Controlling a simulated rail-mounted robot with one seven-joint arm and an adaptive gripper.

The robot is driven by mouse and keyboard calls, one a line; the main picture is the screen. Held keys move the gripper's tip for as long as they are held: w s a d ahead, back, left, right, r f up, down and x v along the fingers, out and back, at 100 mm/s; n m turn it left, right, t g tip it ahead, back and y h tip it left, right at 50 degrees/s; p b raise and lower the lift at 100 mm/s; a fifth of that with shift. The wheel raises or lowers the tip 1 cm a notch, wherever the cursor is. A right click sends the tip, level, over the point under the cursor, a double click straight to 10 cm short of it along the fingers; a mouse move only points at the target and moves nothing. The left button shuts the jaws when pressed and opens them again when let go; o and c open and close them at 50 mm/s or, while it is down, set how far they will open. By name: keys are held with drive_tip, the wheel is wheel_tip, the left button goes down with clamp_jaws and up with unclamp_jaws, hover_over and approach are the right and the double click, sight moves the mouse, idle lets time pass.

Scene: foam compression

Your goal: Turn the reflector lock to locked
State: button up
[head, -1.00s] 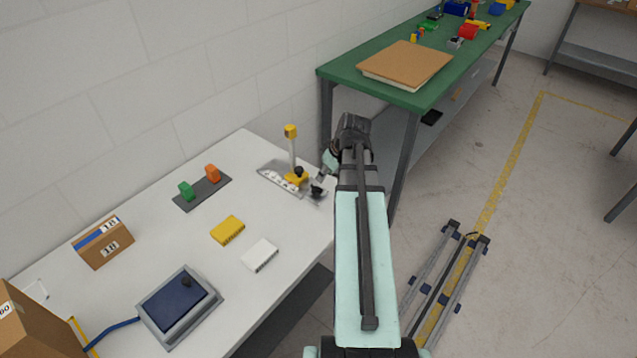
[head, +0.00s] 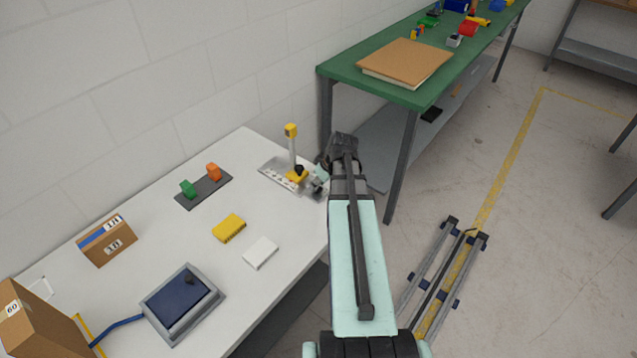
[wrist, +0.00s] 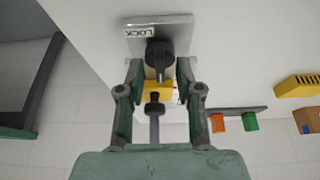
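The reflector fixture is a metal plate (head: 275,172) at the far right end of the white table, with a yellow carriage (head: 297,176) and an upright post topped by a yellow block (head: 291,131). In the wrist view, a dark lock knob (wrist: 159,54) with a lever sits beside a white LOCK label (wrist: 140,32). My gripper (wrist: 159,70) is open, with one finger on each side of the knob; I cannot tell whether they touch it. In the head view my gripper (head: 319,180) is at the plate's right end and hides the knob.
A dark strip (head: 206,190) with green and orange blocks, a yellow block (head: 229,228), a white block (head: 261,252), a blue pad (head: 180,302) and cardboard boxes (head: 108,243) stand on the white table. A green bench (head: 345,72) is behind my arm.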

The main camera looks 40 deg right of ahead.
clamp_jaws()
drive_tip(key=shift+m+b, duration=0.3)
drive_tip(key=shift+m, duration=0.1)
drive_tip(key=m, duration=0.1)
drive_tip(key=m+h+b, duration=0.1)
drive_tip(key=m, duration=0.1)
drive_tip(key=shift+a+f+m+h+b, duration=0.1)
drive_tip(key=shift+a+m+h+b, duration=0.15)
drive_tip(key=shift+m+h+b, duration=0.15)
drive_tip(key=m, duration=0.2)
drive_tip(key=m+g+h+b, duration=0.1)
drive_tip(key=m, duration=0.1)
drive_tip(key=shift+w+a+h, duration=0.1)
drive_tip(key=shift+h, duration=0.2)
drive_tip(key=m+g+h+b, duration=0.1)
drive_tip(key=m, duration=0.4)
drive_tip(key=shift+w+a, duration=0.1)
drive_tip(key=shift+w, duration=0.05)
drive_tip(key=m, duration=0.2)
drive_tip(key=m+g+b, duration=0.1)
drive_tip(key=m, duration=0.1)
drive_tip(key=shift+w+g+h, duration=0.1)
drive_tip(key=shift+g+h, duration=0.2)
drive_tip(key=shift+h, duration=0.1)
drive_tip(key=shift+m, duration=0.3)
